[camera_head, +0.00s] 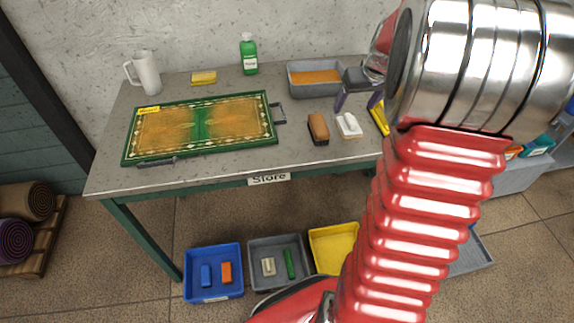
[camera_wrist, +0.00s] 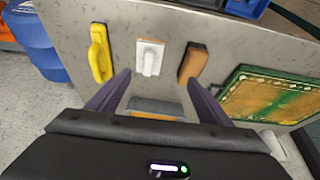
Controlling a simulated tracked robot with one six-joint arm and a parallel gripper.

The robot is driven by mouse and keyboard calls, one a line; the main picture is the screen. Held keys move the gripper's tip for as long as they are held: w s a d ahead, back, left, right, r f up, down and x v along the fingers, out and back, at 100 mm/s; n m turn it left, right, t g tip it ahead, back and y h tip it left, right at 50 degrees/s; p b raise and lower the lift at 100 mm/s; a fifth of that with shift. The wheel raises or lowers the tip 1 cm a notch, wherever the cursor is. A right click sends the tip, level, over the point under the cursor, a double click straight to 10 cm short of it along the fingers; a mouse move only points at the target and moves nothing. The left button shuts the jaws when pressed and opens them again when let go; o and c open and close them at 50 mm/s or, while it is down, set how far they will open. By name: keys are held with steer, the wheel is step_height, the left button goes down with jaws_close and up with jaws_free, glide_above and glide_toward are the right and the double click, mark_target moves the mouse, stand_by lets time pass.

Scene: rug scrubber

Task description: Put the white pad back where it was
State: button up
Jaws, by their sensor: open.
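The white pad (camera_head: 349,125), with a white handle on top, lies on the table between a brown brush (camera_head: 318,128) and a yellow tool (camera_head: 379,117). It also shows in the wrist view (camera_wrist: 149,57), beyond and between my fingertips. My gripper (camera_head: 358,99) is open and empty. It hangs above the table beside the grey tray, on the wall side of the pad, and is apart from the pad. Its two purple fingers also show in the wrist view (camera_wrist: 158,80).
A grey tray (camera_head: 315,93) of orange liquid, a green-bordered rug (camera_head: 200,126), yellow sponge, green bottle and white jug stand on the table. Below are blue (camera_head: 213,292), grey (camera_head: 262,283) and yellow bins (camera_head: 333,247). My arm hides the table's right part.

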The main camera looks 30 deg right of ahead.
steer(key=s+a+r+n, duration=0.1)
steer(key=s+a+r, duration=0.15)
steer(key=a, duration=0.45)
steer(key=s+a+r, duration=0.2)
steer(key=a+r, duration=0.1)
steer(key=a, duration=0.4)
steer(key=s+a+r+n, duration=0.1)
steer(key=s+a+r, duration=0.1)
steer(key=a, duration=0.5)
steer(key=s+a+n+t+y, duration=0.1)
steer(key=s+a, duration=1.2)
steer(key=shift+f, duration=0.3)
